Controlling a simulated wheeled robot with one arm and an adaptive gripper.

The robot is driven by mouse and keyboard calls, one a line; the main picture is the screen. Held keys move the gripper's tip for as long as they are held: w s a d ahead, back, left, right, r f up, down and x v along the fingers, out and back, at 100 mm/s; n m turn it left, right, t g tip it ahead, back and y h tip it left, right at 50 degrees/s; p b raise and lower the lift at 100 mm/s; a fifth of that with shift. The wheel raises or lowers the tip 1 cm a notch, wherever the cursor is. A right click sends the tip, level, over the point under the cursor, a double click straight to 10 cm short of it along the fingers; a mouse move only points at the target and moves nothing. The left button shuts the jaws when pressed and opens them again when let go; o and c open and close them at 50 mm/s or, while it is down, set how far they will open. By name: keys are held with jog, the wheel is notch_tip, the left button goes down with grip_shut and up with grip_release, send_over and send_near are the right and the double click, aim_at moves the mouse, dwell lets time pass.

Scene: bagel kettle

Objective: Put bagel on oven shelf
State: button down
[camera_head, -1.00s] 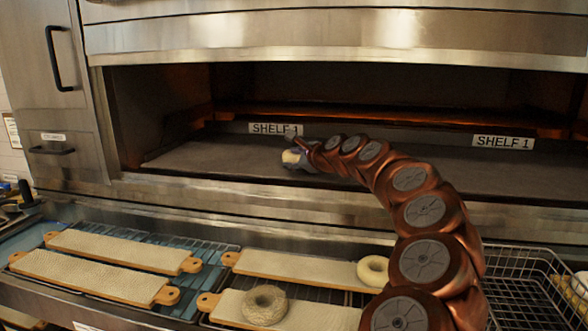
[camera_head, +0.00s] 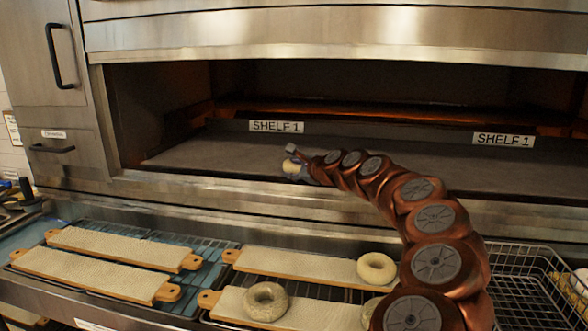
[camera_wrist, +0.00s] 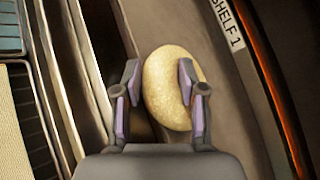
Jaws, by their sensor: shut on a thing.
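A pale bagel (camera_wrist: 160,90) is between the fingers of my gripper (camera_wrist: 158,92) in the wrist view. The right finger reaches over it and the left finger is at its left edge. In the head view my gripper (camera_head: 296,160) is at the front of the open oven, with the bagel (camera_head: 290,167) at its tip. The oven shelf (camera_head: 230,157) is a flat dark surface labelled SHELF 1. The bagel is over or near the shelf's front edge; I cannot tell whether it touches the shelf.
Boards (camera_head: 130,246) lie on racks below the oven. One bagel (camera_head: 265,301) is on the front right board, another (camera_head: 377,268) on the board behind, and a third (camera_head: 370,311) is partly hidden by my arm. A wire basket (camera_head: 515,285) stands at right. The shelf looks clear.

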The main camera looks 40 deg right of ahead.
jog(key=shift+a+f, duration=0.1)
jog(key=shift+f, duration=0.4)
jog(key=c, duration=0.9)
grip_release()
jog(key=shift+f, duration=0.15)
jog(key=shift+r, duration=0.45)
jog(key=shift+s+d+r, duration=0.15)
jog(key=shift+d+r, duration=0.1)
jog(key=v, duration=0.4)
jog(key=b+v, duration=0.1)
jog(key=v, duration=0.3)
jog(key=b+v, duration=0.1)
jog(key=v, duration=0.3)
jog(key=shift+a+r, duration=0.1)
jog(key=shift+r, duration=0.15)
jog(key=shift+w, duration=0.2)
